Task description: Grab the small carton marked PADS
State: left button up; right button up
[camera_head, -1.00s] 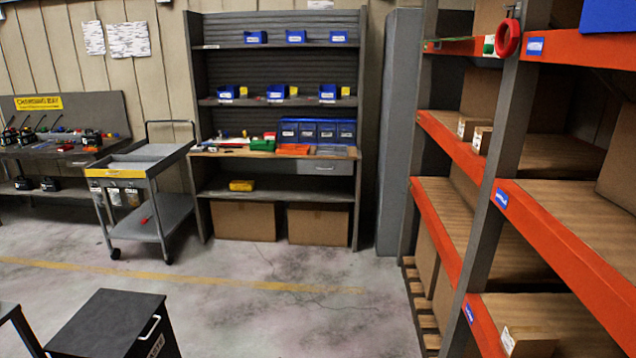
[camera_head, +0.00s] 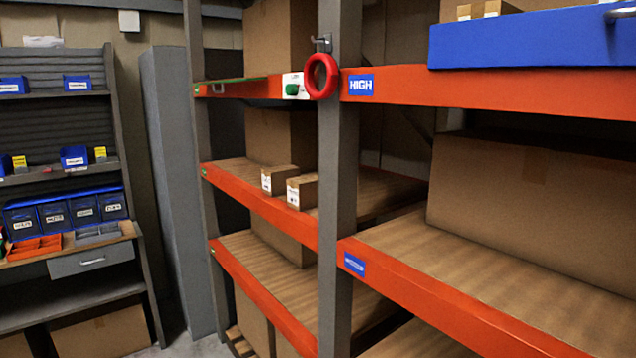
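Two small brown cartons with white labels stand side by side on the middle shelf of the left rack bay, at its front edge: a left carton (camera_head: 279,180) and a right carton (camera_head: 302,191). Their label print is too small to read, so I cannot tell which, if either, is marked PADS. More small cartons (camera_head: 484,10) show at the top right, behind a blue bin, with no readable marks. Neither of my grippers is in view.
The rack has orange beams (camera_head: 262,205) and a grey upright (camera_head: 338,180) between bays. A red ring (camera_head: 321,76) hangs on the upright. A blue bin (camera_head: 530,38) juts out at upper right. A large box (camera_head: 530,195) fills the right bay's rear. A grey workbench shelf (camera_head: 95,263) stands left.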

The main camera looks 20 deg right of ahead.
aim_at(273, 178)
jog(key=i+j+z, duration=0.75)
jog(key=j, duration=0.2)
jog(key=j+z, duration=0.25)
jog(key=i+j, duration=0.05)
jog(key=j, duration=0.05)
